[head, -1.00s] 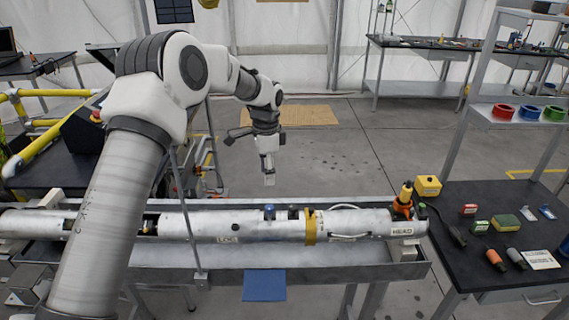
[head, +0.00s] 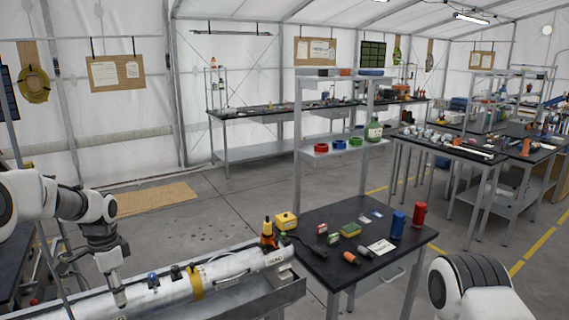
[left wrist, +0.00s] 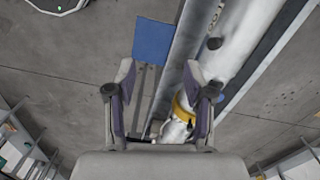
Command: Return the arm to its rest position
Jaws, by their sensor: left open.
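My left gripper (head: 118,296) points down near the long silvery tube (head: 225,270) at the lower left of the head view. Its fingertips look empty. In the left wrist view the two fingers of this gripper (left wrist: 160,92) stand apart with nothing between them. That view looks down past the tube (left wrist: 245,40) with its yellow ring (left wrist: 183,106), and a blue flat piece (left wrist: 154,41). A white and dark section of my right arm shows at the lower right of the head view; its gripper is out of frame.
The tube lies in a metal trough (head: 290,291). Shelves and benches stand behind. Open floor (head: 210,205) lies beyond the trough.

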